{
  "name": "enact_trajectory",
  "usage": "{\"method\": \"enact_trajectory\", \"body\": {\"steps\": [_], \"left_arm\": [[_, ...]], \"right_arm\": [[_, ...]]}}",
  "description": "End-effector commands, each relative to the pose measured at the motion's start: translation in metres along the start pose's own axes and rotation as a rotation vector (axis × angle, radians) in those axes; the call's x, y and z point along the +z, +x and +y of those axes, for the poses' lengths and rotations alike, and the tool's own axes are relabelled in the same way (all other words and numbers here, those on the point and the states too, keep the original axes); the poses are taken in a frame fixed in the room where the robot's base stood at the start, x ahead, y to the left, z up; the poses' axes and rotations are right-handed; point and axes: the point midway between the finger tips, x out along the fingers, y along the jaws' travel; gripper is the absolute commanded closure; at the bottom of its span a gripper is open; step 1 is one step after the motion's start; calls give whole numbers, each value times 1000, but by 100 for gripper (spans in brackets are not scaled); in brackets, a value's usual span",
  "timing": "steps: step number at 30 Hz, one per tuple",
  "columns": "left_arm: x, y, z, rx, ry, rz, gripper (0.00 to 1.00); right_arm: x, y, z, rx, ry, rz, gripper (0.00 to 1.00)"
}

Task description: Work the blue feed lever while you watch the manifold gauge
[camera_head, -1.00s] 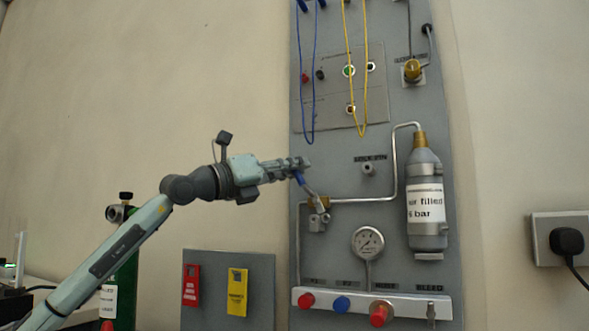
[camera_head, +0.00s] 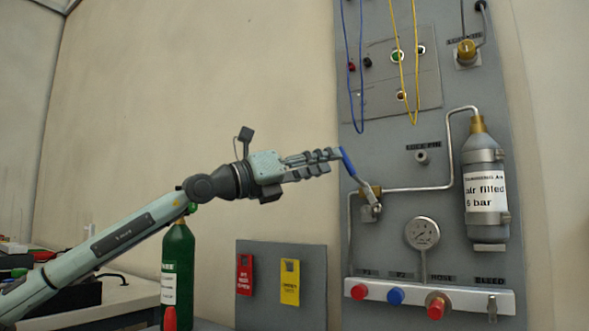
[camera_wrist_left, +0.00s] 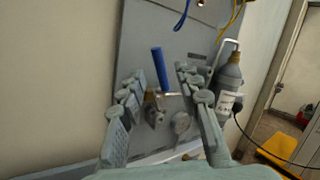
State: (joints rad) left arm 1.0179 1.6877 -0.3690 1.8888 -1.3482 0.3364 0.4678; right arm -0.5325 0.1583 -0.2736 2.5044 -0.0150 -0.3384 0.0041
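The blue feed lever (camera_head: 348,162) slants up and left from its brass and steel valve (camera_head: 371,203) on the grey panel. In the left wrist view the lever (camera_wrist_left: 159,68) stands between and beyond my finger pads. My left gripper (camera_head: 332,160) is open, its fingertips just left of the lever's blue sleeve; contact cannot be told for sure. It also shows in the wrist view (camera_wrist_left: 161,76), with nothing gripped. The round manifold gauge (camera_head: 422,233) is below and right of the valve, above the white manifold; its reading is too small to tell. My right gripper is out of view.
A grey cylinder (camera_head: 484,150) labelled air filled hangs on the panel's right. Red and blue knobs (camera_head: 396,296) line the manifold. Red and yellow tags (camera_head: 290,282) hang on a lower board. A green bottle (camera_head: 178,265) stands below my left arm. Blue and yellow cords hang above.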

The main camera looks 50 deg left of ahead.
Motion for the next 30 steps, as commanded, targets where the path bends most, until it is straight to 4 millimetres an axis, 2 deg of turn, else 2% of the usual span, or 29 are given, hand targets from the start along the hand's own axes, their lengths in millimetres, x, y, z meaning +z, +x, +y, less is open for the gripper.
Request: {"method": "enact_trajectory", "body": {"steps": [15, 21, 30], "left_arm": [[2, -54, -1, 3, 2, -4, 67], [1, -63, 0, 3, 0, -4, 67], [0, -64, 0, 3, -1, -2, 67]], "right_arm": [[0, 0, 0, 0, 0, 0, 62], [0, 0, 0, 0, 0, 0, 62], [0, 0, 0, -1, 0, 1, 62]]}}
